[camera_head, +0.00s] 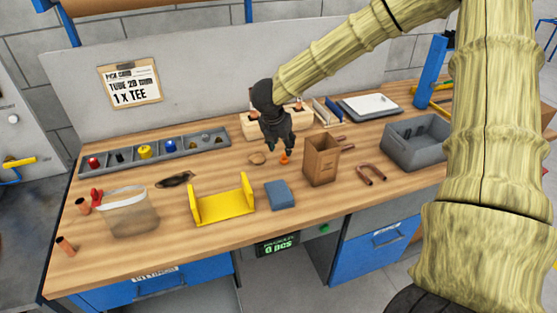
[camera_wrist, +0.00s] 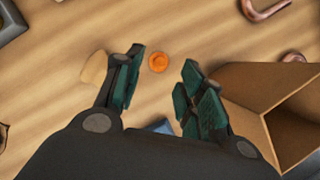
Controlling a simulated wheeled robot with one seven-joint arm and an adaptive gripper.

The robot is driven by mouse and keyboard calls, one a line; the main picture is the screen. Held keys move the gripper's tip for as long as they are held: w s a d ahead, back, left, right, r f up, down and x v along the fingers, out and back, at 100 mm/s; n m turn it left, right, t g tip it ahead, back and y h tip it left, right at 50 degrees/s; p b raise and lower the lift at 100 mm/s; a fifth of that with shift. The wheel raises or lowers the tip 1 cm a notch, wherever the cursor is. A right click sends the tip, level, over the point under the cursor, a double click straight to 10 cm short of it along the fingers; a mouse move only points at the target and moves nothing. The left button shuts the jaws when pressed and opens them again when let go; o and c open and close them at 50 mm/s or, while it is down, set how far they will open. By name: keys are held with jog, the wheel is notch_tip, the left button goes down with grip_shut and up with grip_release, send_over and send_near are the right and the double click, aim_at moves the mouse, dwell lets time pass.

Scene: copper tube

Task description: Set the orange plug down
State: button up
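The orange plug (camera_head: 284,158) is a small piece on the wooden bench, left of the brown paper bag, just below my fingertips. In the wrist view the orange plug (camera_wrist: 158,62) shows from above as a round disc, in line with the gap between the fingertips. It appears to stand upright on the bench. My gripper (camera_head: 287,152) points down over it. In the wrist view my gripper (camera_wrist: 165,75) has its two green-padded fingers spread, with bare wood visible between them and the plug. No finger visibly touches the plug.
The paper bag (camera_head: 320,160) stands close on the right; its open top (camera_wrist: 275,105) is beside the right finger. A tan piece (camera_head: 257,159) lies left of the plug. A blue block (camera_head: 280,195) and yellow bracket (camera_head: 224,207) lie in front. A bent copper tube (camera_head: 371,174) lies right.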

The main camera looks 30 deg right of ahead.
aim_at(284, 158)
jog(key=shift+p+x, duration=1)
jog(key=shift+x, duration=1.75)
jog(key=shift+w+a, duration=0.1)
jog(key=c, duration=0.8)
jog(key=shift+o, duration=0.2)
jog(key=shift+r, duration=0.15)
